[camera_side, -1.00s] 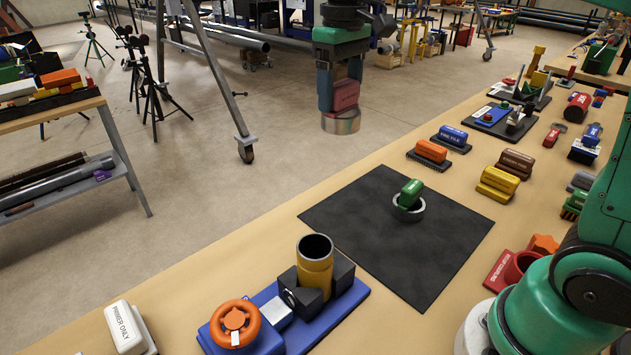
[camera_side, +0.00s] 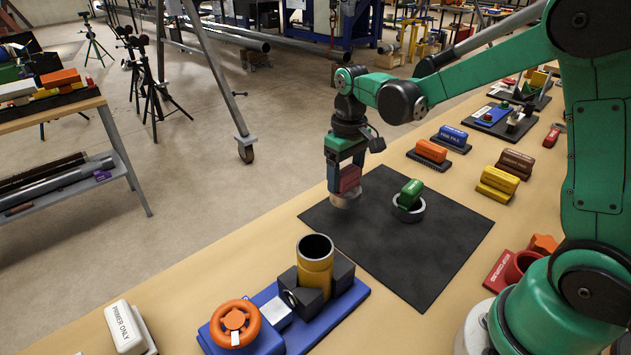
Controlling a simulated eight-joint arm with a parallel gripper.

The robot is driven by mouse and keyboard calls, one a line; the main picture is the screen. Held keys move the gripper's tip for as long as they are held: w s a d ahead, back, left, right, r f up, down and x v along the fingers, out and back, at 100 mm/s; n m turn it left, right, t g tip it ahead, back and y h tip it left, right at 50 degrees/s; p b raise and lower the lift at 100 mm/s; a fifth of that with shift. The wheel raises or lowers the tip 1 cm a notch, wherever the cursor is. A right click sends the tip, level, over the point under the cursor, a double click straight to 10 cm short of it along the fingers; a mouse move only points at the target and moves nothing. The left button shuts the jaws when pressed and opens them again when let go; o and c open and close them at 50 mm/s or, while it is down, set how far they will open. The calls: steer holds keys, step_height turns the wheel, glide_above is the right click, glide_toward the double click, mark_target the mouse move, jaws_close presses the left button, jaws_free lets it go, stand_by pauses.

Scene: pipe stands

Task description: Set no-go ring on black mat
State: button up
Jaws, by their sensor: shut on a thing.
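My gripper (camera_side: 345,180) is shut on the no-go ring (camera_side: 344,201), a metal ring with a red block-shaped handle (camera_side: 350,178). It points down over the left part of the black mat (camera_side: 420,260). The ring is at or just above the mat's surface; I cannot tell whether it touches. A second ring with a green handle (camera_side: 410,193) sits on the mat, to the right of my gripper and apart from it.
A blue vise base (camera_side: 350,300) holds a yellow pipe (camera_side: 315,262) upright, with an orange handwheel (camera_side: 235,323) beside it. Orange (camera_side: 431,151), blue (camera_side: 453,136) and yellow (camera_side: 498,181) blocks stand behind the mat. The mat's front and right areas are clear.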

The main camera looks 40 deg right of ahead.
mark_target(344, 190)
steer(key=shift+f, duration=1.85)
steer(key=shift+f, duration=0.1)
steer(key=o, duration=1.4)
